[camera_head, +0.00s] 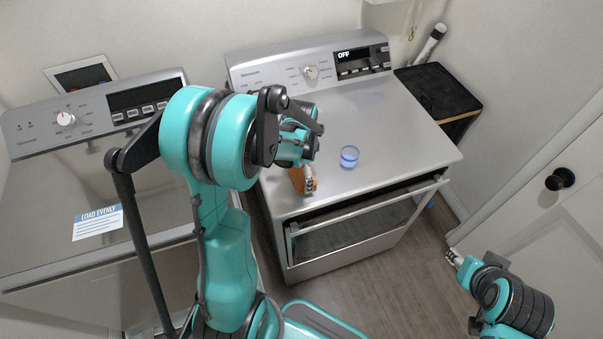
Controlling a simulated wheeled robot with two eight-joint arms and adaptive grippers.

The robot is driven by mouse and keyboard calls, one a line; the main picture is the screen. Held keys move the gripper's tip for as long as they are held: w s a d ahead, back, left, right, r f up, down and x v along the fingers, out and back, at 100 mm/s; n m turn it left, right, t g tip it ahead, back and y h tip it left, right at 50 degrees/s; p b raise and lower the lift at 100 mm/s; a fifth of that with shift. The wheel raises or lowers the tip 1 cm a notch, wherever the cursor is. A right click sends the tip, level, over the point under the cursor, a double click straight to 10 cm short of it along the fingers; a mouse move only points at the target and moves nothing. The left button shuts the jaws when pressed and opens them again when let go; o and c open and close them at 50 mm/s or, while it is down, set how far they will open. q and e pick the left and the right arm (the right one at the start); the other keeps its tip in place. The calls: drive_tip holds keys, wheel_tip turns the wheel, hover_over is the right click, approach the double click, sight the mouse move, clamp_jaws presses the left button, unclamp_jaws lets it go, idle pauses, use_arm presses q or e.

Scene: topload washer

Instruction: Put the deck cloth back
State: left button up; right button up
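A small orange-brown thing (297,180), which looks like the deck cloth, is at the front left edge of the top of the middle machine (385,115). My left gripper (309,183) points down right beside it and covers part of it. I cannot tell whether the fingers are shut on it or whether it is lifted off the surface. My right gripper (452,257) is low at the right, over the floor and far from the cloth. Its fingers are too small to read.
A blue cup (349,157) stands on the middle machine, right of my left gripper. The washer (60,185) with a "LOAD EVENLY" label is at the left. A dark-topped stand (438,90) is at the back right. A door with a black knob (560,179) is at the right.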

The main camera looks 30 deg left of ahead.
sight(302, 173)
use_arm(q)
drive_tip(key=shift+o, duration=0.5)
drive_tip(key=shift+r, duration=0.1)
drive_tip(key=shift+r+p, duration=0.4)
wheel_tip(302, 173, up, 11)
drive_tip(key=p, duration=0.3)
drive_tip(key=s+d+r+n+t, duration=0.6)
drive_tip(key=s+d+n+t, duration=0.1)
drive_tip(key=s+d, duration=0.3)
drive_tip(key=shift+s+d+n, duration=0.3)
drive_tip(key=shift+s+n, duration=0.2)
drive_tip(key=shift+n, duration=0.1)
